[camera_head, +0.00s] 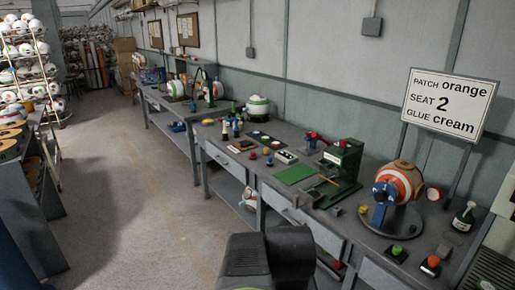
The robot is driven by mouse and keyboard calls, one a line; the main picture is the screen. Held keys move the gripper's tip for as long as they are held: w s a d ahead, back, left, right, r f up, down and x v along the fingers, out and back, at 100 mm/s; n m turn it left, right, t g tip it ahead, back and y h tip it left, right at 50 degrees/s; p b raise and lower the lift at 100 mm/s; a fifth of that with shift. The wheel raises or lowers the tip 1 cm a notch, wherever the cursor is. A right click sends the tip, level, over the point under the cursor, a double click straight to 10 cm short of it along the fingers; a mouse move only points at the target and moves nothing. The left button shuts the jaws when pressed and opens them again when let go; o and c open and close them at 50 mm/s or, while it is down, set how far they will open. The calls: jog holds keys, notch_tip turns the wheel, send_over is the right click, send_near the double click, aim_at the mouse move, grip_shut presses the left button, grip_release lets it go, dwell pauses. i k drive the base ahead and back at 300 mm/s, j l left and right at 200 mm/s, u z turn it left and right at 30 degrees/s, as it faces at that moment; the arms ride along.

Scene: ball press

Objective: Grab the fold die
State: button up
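I cannot tell for sure which piece is the fold die. Small knobbed tools stand on the workbench (375,238). Near the front right are a green-knobbed piece (397,251) and an orange-knobbed piece (430,265) on dark bases. Part of my dark arm shows at the bottom middle, in front of the bench. My gripper's fingers do not show.
A striped ball (399,183) sits in a blue clamp stand. A sign (451,104) reads patch orange, seat 2, glue cream. The floor aisle (130,190) at left is clear, beside ball racks (30,65).

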aim_at(318, 195)
jog(key=i+z, duration=0.2)
jog(key=i, duration=0.25)
jog(key=i+j+z, duration=0.15)
jog(key=i, duration=0.35)
jog(key=i+j+z, duration=0.2)
jog(key=i, duration=0.25)
jog(key=i+j+z, duration=0.2)
jog(key=i, duration=0.25)
jog(key=l, duration=0.1)
